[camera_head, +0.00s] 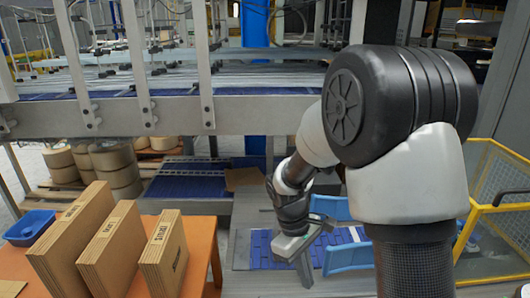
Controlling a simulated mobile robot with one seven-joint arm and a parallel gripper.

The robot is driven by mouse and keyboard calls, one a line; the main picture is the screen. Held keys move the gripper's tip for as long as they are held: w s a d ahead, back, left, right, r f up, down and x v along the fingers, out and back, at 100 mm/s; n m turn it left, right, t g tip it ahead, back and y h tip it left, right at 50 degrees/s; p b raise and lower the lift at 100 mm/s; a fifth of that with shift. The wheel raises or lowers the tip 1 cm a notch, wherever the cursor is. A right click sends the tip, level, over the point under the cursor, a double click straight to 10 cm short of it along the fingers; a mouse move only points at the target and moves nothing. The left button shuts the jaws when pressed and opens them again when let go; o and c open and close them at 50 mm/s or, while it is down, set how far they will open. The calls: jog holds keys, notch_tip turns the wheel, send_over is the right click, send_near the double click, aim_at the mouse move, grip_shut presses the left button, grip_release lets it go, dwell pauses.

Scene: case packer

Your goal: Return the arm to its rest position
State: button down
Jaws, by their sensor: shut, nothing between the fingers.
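My arm fills the right half of the head view, with its large black joint in front and the forearm reaching down toward the middle. My gripper (303,247) is at the lower middle, shut and empty. It hangs in front of the blue slatted surface (262,248), to the right of the orange table, and appears clear of the boxes. Its fingertips are small in this view.
Several flat cardboard boxes (164,254) stand upright on an orange table (203,240) at left. The machine frame (180,115) spans the back. Blue guides (347,256) and a yellow guard rail (500,210) lie at right.

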jog(key=s+d+r+m+t+p, duration=0.1)
jog(key=s+r+m+t+p, duration=0.1)
jog(key=r, duration=0.8)
jog(key=s+d+r+m+t+y+p, duration=0.1)
jog(key=s+r+m+t+p, duration=0.1)
jog(key=s+r, duration=0.5)
jog(key=s+r+m+t+y+p, duration=0.1)
jog(key=s+r+m+t+p, duration=0.2)
jog(key=r, duration=1)
jog(key=shift+s+d+r+m+p, duration=0.15)
jog(key=shift+s+d+m+p, duration=0.3)
jog(key=shift+s+m, duration=0.7)
